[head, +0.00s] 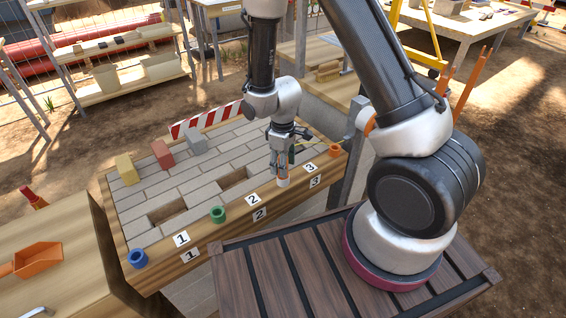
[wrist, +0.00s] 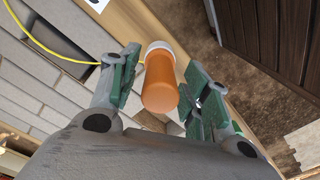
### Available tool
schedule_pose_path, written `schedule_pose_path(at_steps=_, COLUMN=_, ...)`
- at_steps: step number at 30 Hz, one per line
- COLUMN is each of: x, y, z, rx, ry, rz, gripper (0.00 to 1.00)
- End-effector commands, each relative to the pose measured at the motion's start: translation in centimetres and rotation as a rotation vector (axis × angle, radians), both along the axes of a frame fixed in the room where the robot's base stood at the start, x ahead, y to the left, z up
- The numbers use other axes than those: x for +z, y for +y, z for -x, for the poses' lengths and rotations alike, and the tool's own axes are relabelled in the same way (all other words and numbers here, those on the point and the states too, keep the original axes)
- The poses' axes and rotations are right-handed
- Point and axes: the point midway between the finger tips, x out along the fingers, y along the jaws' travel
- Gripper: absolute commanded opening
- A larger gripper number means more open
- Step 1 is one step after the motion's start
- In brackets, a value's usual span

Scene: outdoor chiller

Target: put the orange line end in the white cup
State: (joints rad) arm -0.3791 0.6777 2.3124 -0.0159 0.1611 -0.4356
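The orange line end (wrist: 160,88) is a short orange cylinder between my two fingers in the wrist view. Its far end sits at the white ring of the white cup (wrist: 158,45) and seems to be in it. The white cup (head: 283,183) stands on the front wooden edge in the head view, right below my gripper (head: 281,168). In the wrist view my gripper (wrist: 164,75) has its green-padded fingers apart, with a narrow gap showing on each side of the orange piece. A yellow line (wrist: 55,53) runs behind the left finger.
On the same front edge stand a blue cup (head: 137,258), a green cup (head: 218,214) and an orange cup (head: 335,150), near number labels. Yellow, red and grey blocks (head: 163,153) lie farther back on the paved top. A striped barrier (head: 205,119) stands behind.

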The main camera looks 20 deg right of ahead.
Motion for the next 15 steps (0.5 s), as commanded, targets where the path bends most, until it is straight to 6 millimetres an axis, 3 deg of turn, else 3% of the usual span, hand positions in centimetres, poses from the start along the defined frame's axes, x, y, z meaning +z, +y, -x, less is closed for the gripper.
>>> schedule_pose_path(at_steps=8, x=0.6, y=0.0, z=0.0, rx=0.0, ry=-0.001, rz=0.0, gripper=0.47)
schedule_pose_path(at_steps=15, x=5.2, y=0.1, z=-0.2, rx=0.0, ry=-0.006, rz=-0.002, gripper=0.47)
